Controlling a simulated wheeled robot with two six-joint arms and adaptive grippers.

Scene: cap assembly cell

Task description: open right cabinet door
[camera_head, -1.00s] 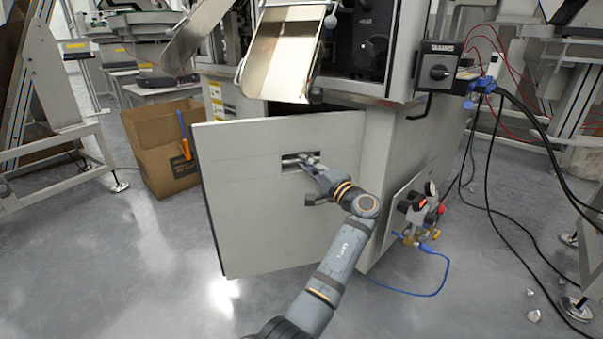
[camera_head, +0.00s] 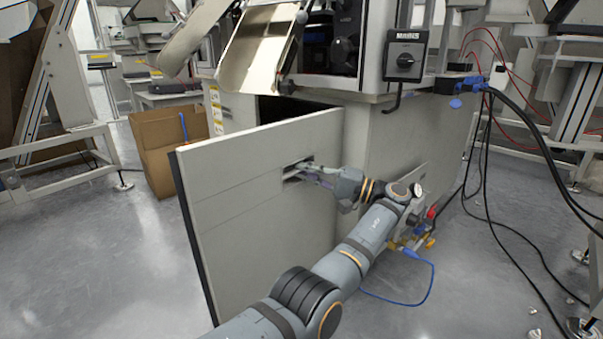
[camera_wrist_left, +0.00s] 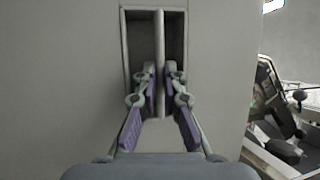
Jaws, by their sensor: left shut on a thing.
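The right cabinet door (camera_head: 250,215) is a light grey panel on the front of the machine cabinet. It stands partly open, its left edge swung out toward me, with a dark gap above it. Its recessed handle (camera_head: 296,170) is near the right side of the panel. My left gripper (camera_head: 306,171) reaches into this recess. In the left wrist view, the two purple-padded fingers (camera_wrist_left: 158,85) are shut on the upright handle bar (camera_wrist_left: 160,50), one on each side. My right gripper is not in view.
A cardboard box (camera_head: 168,150) stands on the floor behind the door's left edge. A valve unit with a blue hose (camera_head: 425,275) is right of the door. Black cables (camera_head: 530,130) hang at the right. The floor at left is clear.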

